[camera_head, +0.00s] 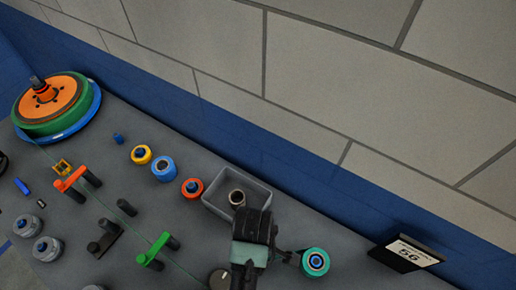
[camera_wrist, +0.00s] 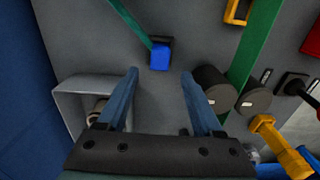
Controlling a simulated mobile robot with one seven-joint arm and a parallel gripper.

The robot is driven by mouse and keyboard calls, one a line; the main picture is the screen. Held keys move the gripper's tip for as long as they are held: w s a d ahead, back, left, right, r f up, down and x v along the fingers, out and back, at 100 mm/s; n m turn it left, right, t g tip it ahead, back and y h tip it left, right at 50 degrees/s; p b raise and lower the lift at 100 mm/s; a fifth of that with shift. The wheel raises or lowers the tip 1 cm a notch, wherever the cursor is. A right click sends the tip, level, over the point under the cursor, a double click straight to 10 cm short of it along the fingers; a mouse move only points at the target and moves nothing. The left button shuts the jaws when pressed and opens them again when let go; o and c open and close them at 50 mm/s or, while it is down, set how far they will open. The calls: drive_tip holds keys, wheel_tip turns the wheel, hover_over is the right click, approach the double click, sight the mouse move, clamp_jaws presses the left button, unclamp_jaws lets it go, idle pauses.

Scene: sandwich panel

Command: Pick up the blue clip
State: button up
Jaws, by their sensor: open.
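In the wrist view, the blue clip (camera_wrist: 159,57) is a small blue block with a darker top edge. It lies on the grey panel at the end of a thin green strip. My gripper (camera_wrist: 160,72) is open, with its two blue fingers apart and nothing between them. The clip appears just beyond the fingertips, roughly centred between them. In the head view, my dark gripper body is over the panel beside the grey bin. It hides the fingertips, and I cannot make out the clip there.
A grey bin (camera_head: 260,192) holds a metal ring (camera_head: 237,198). Black cylinders (camera_wrist: 213,88) stand right of the fingers, near a wide green strip (camera_wrist: 256,40) and a yellow part (camera_wrist: 272,140). A teal spool (camera_head: 316,262) and sign (camera_head: 407,253) are at the right.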

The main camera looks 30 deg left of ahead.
drive_tip(key=shift+d+f+p, duration=0.25)
drive_tip(key=shift+f+p, duration=0.05)
drive_tip(key=shift+f, duration=1.2)
drive_tip(key=shift+d+f+p, duration=0.2)
drive_tip(key=shift+f+p, duration=0.05)
drive_tip(key=shift+f, duration=1.2)
clamp_jaws()
